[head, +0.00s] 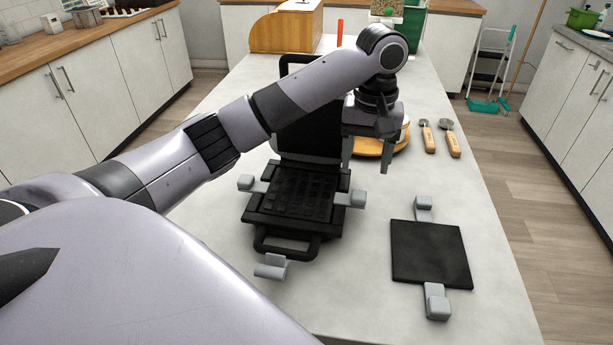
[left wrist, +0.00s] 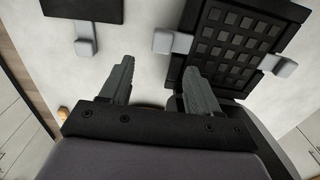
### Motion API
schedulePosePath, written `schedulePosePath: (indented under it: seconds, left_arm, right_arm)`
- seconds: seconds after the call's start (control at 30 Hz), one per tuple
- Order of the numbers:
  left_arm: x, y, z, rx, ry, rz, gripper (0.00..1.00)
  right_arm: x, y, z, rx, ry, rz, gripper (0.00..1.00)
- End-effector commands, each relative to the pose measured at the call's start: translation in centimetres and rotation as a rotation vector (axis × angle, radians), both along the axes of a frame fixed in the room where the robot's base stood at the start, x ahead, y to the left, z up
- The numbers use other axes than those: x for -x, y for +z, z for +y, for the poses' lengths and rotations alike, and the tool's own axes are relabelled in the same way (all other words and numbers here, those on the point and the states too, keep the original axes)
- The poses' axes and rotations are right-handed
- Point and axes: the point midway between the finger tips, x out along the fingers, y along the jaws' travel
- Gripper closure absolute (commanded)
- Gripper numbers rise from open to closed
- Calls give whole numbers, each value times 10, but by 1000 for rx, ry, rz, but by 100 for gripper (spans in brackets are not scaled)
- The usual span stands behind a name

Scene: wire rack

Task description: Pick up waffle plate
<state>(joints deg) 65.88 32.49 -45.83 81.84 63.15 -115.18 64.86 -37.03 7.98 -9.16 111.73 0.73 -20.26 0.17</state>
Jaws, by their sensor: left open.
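A flat black square plate (head: 430,254) with a grey tab on each of two opposite sides lies on the table at the right. It also shows at the top left of the left wrist view (left wrist: 75,7). A black gridded waffle plate (head: 298,192) with grey side tabs sits in the open waffle maker (head: 288,243). The grid also shows in the left wrist view (left wrist: 232,42). My left gripper (head: 366,160) is open and empty above the table, up and left of the loose plate. Its two fingers (left wrist: 158,68) are apart with bare table between them. My right gripper is out of view.
A round wooden board (head: 372,149) is partly hidden behind my left gripper. Two wooden-handled utensils (head: 441,138) lie right of it. A wooden box (head: 285,30) stands at the far end. The table around the loose plate is clear.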

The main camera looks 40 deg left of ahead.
Motion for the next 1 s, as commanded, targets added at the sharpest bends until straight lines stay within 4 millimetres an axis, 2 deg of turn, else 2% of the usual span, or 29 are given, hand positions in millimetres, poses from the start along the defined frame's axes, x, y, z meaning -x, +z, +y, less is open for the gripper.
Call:
schedulePosePath:
  seconds: [0.37, 0.63, 0.93, 1.0]
  left_arm:
    - [4, -29, -1, 0, -1, 1, 38]
    - [11, -66, -3, 0, 0, 2, 38]
    - [10, -71, -3, 0, -1, 0, 38]
    - [10, -71, -3, 0, -1, 0, 61]
  right_arm:
    - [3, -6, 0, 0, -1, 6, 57]
    - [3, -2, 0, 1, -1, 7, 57]
    - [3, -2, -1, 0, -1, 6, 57]
    - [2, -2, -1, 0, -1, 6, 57]
